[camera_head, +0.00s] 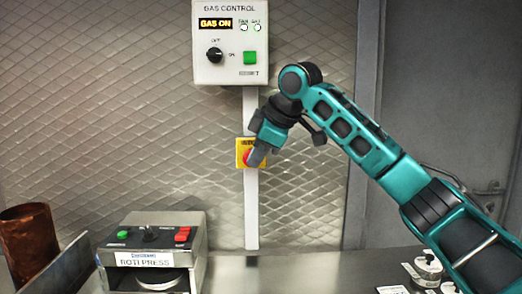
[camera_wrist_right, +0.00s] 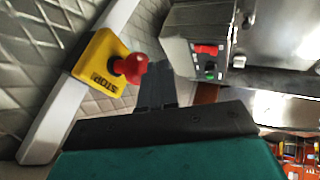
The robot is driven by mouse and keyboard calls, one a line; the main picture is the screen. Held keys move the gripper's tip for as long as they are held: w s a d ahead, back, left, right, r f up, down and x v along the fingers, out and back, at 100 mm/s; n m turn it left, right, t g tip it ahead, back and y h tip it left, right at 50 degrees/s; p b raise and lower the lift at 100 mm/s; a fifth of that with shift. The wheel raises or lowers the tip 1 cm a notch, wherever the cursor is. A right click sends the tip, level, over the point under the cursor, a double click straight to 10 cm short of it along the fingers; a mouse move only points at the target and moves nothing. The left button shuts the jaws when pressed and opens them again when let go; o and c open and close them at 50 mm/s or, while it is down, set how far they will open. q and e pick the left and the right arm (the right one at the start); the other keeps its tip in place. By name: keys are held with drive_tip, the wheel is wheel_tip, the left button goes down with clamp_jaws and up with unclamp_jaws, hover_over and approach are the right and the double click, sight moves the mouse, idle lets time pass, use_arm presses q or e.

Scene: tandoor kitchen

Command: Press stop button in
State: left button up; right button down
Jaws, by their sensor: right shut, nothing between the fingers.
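The stop button is a red mushroom head (camera_wrist_right: 131,68) on a yellow plate marked STOP (camera_wrist_right: 100,66), fixed to a pale vertical conduit on the wall. In the head view, the yellow plate (camera_head: 240,146) shows below the gas control box, with the red head (camera_head: 248,157) partly hidden by my right gripper. My right gripper (camera_head: 257,158) is shut and empty, its tips in front of the button. In the right wrist view its dark fingers (camera_wrist_right: 157,85) are beside the red head. I cannot tell whether they touch it. The left gripper is not in view.
The gas control box (camera_head: 230,72) above reads GAS ON. A roti press (camera_head: 150,255) with red and green buttons stands on the steel counter (camera_head: 315,270). A brown cylinder (camera_head: 28,240) is at far left. Small white-topped containers (camera_head: 428,266) sit at right.

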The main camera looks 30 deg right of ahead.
drive_tip(key=shift+w+d, duration=0.2)
drive_tip(key=shift+w, duration=0.25)
